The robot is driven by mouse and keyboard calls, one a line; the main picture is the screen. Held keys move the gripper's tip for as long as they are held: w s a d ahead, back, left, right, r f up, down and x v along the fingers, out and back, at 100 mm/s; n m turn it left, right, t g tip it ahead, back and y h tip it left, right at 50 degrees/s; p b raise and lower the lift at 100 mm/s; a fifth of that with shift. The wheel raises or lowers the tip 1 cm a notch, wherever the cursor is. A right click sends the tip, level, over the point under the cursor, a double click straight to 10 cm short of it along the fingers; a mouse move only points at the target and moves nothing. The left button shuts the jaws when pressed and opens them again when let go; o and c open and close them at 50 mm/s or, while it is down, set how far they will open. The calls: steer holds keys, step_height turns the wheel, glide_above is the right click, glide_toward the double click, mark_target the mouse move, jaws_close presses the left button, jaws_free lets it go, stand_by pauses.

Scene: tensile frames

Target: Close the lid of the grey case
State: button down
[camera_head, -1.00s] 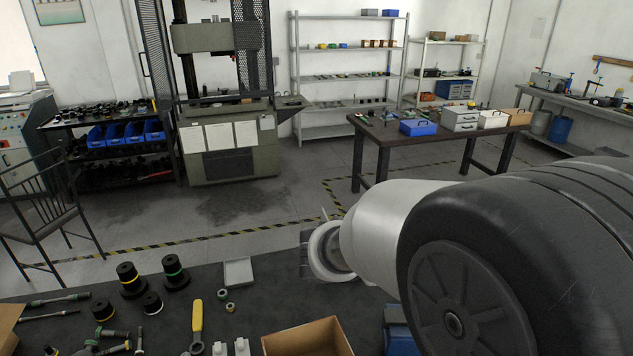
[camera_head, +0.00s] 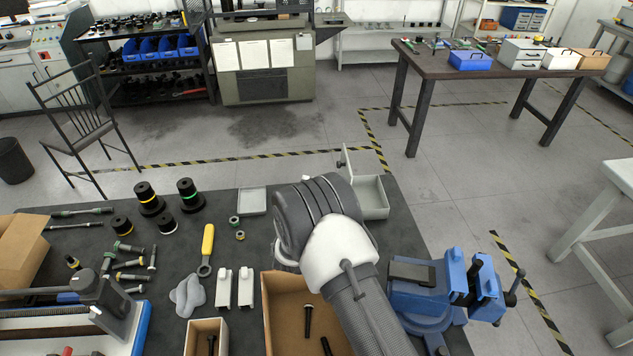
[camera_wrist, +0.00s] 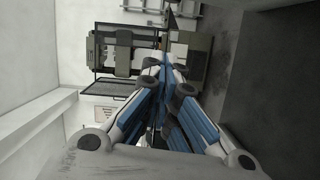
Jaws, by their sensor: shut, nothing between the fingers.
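The grey case (camera_head: 376,197) stands open at the far edge of the near dark table in the head view. Its lid (camera_head: 346,167) stands raised at the case's left side, seen nearly edge-on. My arm covers the near left part of the case. My gripper is hidden behind my arm in the head view, so its gap to the lid cannot be told. In the wrist view my gripper (camera_wrist: 167,72) is shut and empty, its fingers together. I cannot make out the case in that view.
A blue vise (camera_head: 425,285) stands right of my arm. A cardboard box (camera_head: 268,312) lies in front, with white blocks (camera_head: 234,287), a yellow-handled tool (camera_head: 208,245) and a shallow grey tray (camera_head: 252,201) to the left.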

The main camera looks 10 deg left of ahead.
steer(key=w+d+b, duration=0.1)
steer(key=w+d, duration=0.3)
steer(key=w, duration=0.4)
steer(key=shift+w+f+b, duration=0.3)
steer(key=shift+f+b, duration=0.05)
steer(key=shift+d, duration=0.1)
